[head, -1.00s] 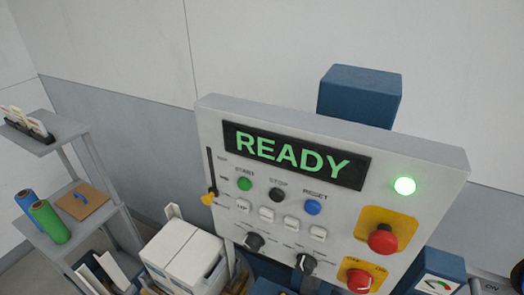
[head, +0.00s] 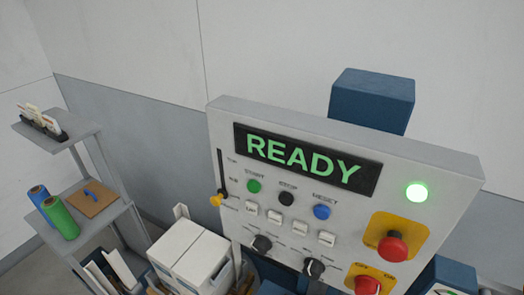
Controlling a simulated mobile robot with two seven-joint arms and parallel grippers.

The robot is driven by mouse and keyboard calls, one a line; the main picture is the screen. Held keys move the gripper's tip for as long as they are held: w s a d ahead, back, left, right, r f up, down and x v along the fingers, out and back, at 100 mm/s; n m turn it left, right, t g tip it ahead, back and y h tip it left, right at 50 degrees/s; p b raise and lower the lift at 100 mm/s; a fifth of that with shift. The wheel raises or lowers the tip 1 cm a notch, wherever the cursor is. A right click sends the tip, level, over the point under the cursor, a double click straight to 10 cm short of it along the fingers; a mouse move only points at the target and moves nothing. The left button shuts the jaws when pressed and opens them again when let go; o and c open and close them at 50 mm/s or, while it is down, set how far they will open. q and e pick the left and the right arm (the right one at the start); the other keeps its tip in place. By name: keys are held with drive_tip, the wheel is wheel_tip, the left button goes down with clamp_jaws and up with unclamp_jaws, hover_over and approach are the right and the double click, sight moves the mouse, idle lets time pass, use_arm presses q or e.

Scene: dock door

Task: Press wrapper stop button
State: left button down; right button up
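The control panel (head: 455,185) is a light grey box standing upright in the middle right of the head view. The stop button (head: 286,199) is a small black round button under its STOP label. It sits between the green start button (head: 254,186) and the blue reset button (head: 321,212). Neither of my grippers is in view.
Red knobs on yellow plates, an emergency-type button (head: 392,247) and a lower red one (head: 367,285), sit at the panel's right. Below are black rotary knobs (head: 261,243) and several white keys. A shelf (head: 105,215) with green and blue rolls and white boxes (head: 190,252) stand left.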

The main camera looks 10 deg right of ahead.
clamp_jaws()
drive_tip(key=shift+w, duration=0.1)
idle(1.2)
